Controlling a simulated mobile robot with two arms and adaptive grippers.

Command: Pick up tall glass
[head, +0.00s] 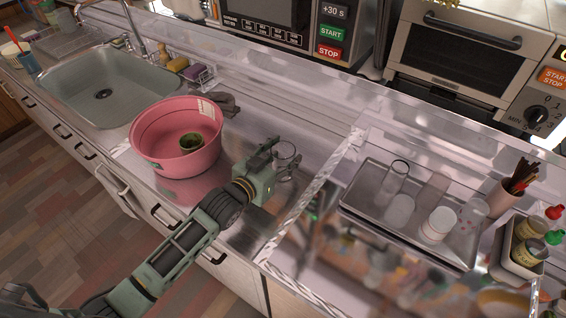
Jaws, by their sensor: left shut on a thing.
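A clear glass (287,153) is at the tip of my left gripper (282,168) in the head view, to the right of the pink basin. My left gripper is shut on this glass, and its green fingers hide part of it. I cannot tell whether its base touches the counter. Another clear tall glass (396,180) stands on the metal tray, to the right of the gripper. My right gripper is not in view.
A pink basin (150,150) with a small green bowl (191,142) stands left of the gripper. The sink (75,100) is at far left.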

